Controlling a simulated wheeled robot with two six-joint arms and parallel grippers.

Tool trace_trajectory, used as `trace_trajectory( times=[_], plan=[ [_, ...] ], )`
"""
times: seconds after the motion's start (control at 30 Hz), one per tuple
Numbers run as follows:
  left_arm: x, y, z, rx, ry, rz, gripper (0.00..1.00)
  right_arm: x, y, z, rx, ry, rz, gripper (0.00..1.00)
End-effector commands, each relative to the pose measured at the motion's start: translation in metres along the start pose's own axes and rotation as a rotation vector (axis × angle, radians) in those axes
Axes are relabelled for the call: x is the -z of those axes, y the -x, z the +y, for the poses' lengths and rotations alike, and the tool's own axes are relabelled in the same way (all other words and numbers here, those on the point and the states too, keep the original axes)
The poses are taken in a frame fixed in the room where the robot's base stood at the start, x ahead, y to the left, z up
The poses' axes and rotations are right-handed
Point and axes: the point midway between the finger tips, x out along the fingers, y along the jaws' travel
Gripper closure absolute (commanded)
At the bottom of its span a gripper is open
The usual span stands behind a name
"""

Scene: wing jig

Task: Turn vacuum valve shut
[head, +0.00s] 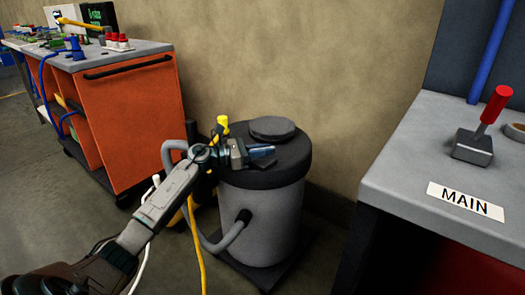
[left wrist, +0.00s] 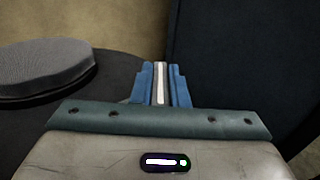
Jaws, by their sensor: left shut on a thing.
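The grey drum-shaped vacuum unit (head: 262,215) stands on the floor by the wall, with a dark lid (head: 294,150) and a grey hose (head: 232,232) at its side. My left gripper (head: 263,152) reaches over the lid from the left. In the left wrist view, its blue fingers (left wrist: 160,84) are shut on a thin pale strip (left wrist: 160,76); I cannot tell whether this is part of a valve. A yellow upright piece (head: 222,123) shows just behind the gripper. A red-handled lever (head: 494,108) stands on the right bench. My right gripper is not in view.
The right grey bench (head: 400,165) carries a MAIN label (head: 465,201) and a roll of tape (head: 515,131). An orange cart (head: 132,120) with tools on top stands at the left. A yellow hose (head: 198,250) hangs beside the vacuum unit. Floor at lower left is mostly clear.

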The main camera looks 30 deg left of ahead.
Motion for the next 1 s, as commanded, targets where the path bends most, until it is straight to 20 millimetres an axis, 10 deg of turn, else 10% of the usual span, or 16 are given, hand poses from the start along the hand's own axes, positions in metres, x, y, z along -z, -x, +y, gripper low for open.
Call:
trace_trajectory(
  times=[0.17,0.53,1.0],
  plan=[
    [0.0,0.0,0.0,-0.001,0.0,-0.001,0.65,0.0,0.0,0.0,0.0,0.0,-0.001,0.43],
    [0.001,0.007,0.001,-0.002,-0.002,0.003,0.65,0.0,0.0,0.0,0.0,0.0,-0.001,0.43],
    [0.001,0.069,0.0,-0.001,0.0,0.002,0.65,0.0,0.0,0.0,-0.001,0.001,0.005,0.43]
  ],
)
